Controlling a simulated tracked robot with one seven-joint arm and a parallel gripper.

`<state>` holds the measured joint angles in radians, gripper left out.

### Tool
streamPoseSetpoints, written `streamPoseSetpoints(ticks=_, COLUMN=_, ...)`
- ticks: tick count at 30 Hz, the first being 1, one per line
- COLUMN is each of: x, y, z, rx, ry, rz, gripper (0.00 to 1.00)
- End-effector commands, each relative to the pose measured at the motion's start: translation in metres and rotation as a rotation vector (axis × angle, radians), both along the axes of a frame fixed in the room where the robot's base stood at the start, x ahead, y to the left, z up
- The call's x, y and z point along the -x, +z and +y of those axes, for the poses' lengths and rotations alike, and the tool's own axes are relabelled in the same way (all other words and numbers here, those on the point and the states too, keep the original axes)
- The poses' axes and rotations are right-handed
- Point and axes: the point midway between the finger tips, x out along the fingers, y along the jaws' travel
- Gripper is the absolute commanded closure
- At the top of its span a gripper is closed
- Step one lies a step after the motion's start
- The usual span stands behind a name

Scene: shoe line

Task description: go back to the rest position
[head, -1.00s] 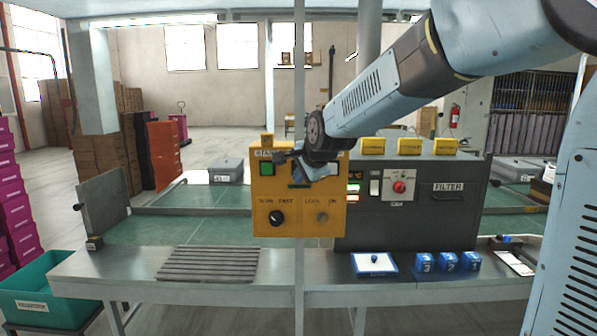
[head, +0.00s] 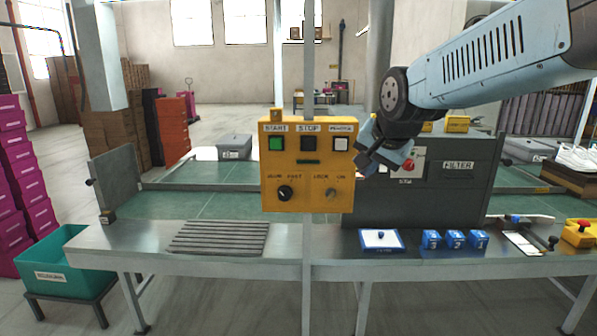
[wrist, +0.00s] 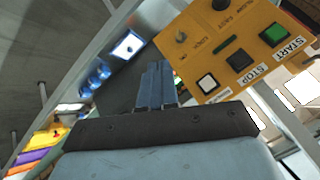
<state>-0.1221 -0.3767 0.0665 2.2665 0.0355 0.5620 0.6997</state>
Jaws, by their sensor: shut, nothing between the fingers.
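My gripper (head: 372,163) is in front of the dark filter cabinet, just right of the yellow control box. Its fingers (wrist: 155,85) show shut and empty in the wrist view. The control box (head: 308,196) hangs on a post with a green START button (head: 276,144), a dark STOP button (head: 308,144) and a white button (head: 340,144). Below them are a black knob and a lock switch. The gripper appears apart from the box's face, near its right edge. It hides part of the cabinet's panel.
The dark cabinet (head: 462,200) stands on the steel bench. A slatted mat (head: 215,238), a white-topped blue tray (head: 381,240) and several blue numbered blocks (head: 431,240) lie on the bench. A teal bin (head: 55,275) is at left. A yellow box with a red button (head: 580,232) is at far right.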

Motion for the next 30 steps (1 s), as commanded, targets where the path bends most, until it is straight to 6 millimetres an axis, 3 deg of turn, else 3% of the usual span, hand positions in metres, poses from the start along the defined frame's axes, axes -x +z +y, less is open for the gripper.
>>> streamPoseSetpoints(ticks=1, x=0.019, y=-0.001, z=-0.012, rx=0.044, ry=0.029, rz=0.006, gripper=1.00)
streamPoseSetpoints(ticks=9, x=0.112, y=-0.021, z=-0.061, rx=0.270, ry=0.233, rz=0.081, gripper=1.00)
streamPoseSetpoints(ticks=15, x=0.163, y=-0.038, z=-0.080, rx=0.374, ry=0.360, rz=0.131, gripper=1.00)
streamPoseSetpoints(ticks=21, x=0.181, y=-0.046, z=-0.086, rx=0.410, ry=0.411, rz=0.151, gripper=1.00)
streamPoseSetpoints(ticks=30, x=0.181, y=-0.046, z=-0.086, rx=0.411, ry=0.414, rz=0.151, gripper=1.00)
